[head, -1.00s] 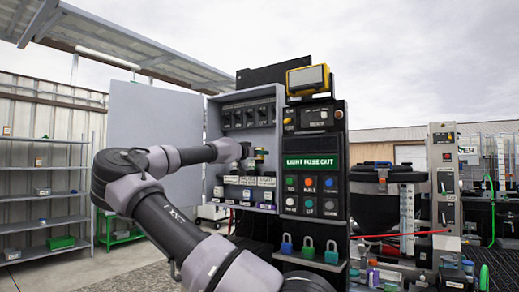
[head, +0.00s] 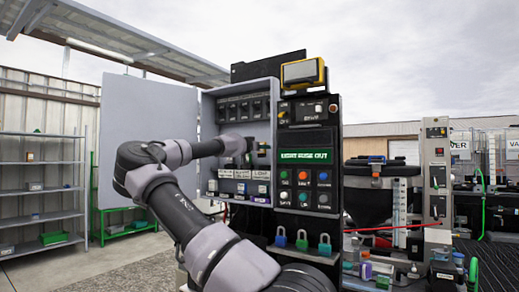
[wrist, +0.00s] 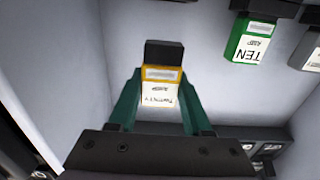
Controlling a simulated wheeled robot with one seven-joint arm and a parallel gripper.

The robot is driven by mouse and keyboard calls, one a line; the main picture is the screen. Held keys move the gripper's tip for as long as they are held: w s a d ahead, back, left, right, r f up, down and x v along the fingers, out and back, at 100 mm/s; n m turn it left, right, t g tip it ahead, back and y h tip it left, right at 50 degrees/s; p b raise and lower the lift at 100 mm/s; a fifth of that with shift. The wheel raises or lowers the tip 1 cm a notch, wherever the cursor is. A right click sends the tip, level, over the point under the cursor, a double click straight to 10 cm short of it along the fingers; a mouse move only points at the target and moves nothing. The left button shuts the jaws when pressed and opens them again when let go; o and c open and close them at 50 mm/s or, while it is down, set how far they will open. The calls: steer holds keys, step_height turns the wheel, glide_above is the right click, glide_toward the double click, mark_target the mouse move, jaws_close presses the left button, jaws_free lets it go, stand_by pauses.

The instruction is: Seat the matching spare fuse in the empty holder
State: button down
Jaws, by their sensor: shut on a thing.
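My gripper (wrist: 161,98) is shut on a yellow fuse (wrist: 164,73) in the wrist view. Its white label reads upside down, seemingly "TWENTY AMP". A black block shows at the fuse's far end; I cannot tell if it is part of the fuse or a holder. A green fuse (wrist: 250,42) labelled "TEN AMP" is at the upper right, apart from my gripper. In the head view my gripper (head: 252,150) is inside the open grey cabinet (head: 208,115), above a row of labelled fuses (head: 240,188). The held fuse is not clear there.
The cabinet door (head: 148,140) stands open to the left. A black control panel (head: 308,165) with a lit sign reading "LIGHT FUSE OUT" adjoins the cabinet on the right. A grey labelled fuse (wrist: 311,48) is at the wrist view's right edge.

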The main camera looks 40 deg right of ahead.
mark_target(266, 168)
steer(key=shift+x, duration=1.55)
steer(key=shift+d+f, duration=0.1)
steer(key=shift+f, duration=2.2)
steer(key=shift+c, duration=1.3)
jaws_free()
